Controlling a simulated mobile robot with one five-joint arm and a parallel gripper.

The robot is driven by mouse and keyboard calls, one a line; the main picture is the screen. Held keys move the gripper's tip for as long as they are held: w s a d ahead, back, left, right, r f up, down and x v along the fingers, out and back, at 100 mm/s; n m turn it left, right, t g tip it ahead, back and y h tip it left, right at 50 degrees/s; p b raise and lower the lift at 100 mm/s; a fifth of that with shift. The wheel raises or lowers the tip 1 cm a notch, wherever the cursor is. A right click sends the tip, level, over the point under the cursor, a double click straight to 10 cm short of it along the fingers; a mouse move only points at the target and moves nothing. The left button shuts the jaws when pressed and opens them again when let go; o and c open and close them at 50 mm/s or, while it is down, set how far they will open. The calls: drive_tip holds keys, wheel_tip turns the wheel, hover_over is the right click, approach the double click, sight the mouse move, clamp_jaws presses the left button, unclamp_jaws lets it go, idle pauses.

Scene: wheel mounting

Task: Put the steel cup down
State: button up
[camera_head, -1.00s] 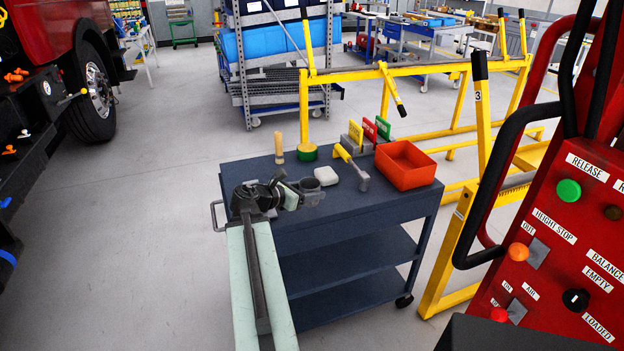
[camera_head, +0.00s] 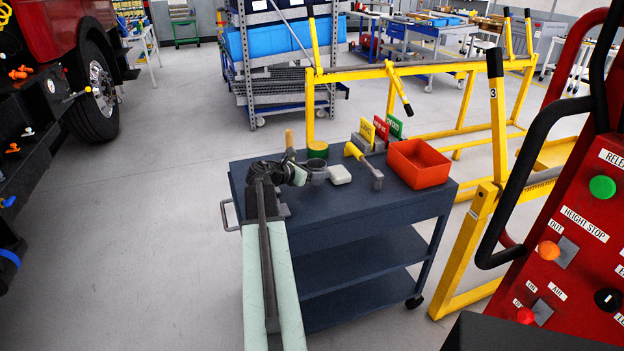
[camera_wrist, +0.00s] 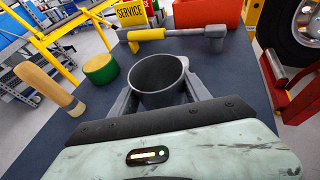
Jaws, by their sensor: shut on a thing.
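The steel cup (camera_head: 316,172) is a grey open-topped cup, upright over the back left part of the dark blue cart top (camera_head: 335,208). In the wrist view the cup (camera_wrist: 158,80) shows its empty inside, with one finger on each side. My gripper (camera_wrist: 160,98) is shut on it. In the head view my gripper (camera_head: 302,174) reaches in from the front left. The cup's base is hidden, so I cannot tell whether it touches the cart top.
A red bin (camera_head: 420,164) stands at the right, with sign cards (camera_head: 381,129) behind. The cart's front right top is clear.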

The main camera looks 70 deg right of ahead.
wheel_tip(320, 180, down, 3)
drive_tip(key=shift+s+f+b, duration=0.1)
drive_tip(key=shift+f+b, duration=0.05)
drive_tip(key=shift+b, duration=1)
drive_tip(key=shift+w+r, duration=0.2)
drive_tip(key=shift+w, duration=0.05)
drive_tip(key=shift+f, duration=0.2)
drive_tip(key=o, duration=1.6)
drive_tip(key=shift+r, duration=0.1)
drive_tip(key=shift+c, duration=0.2)
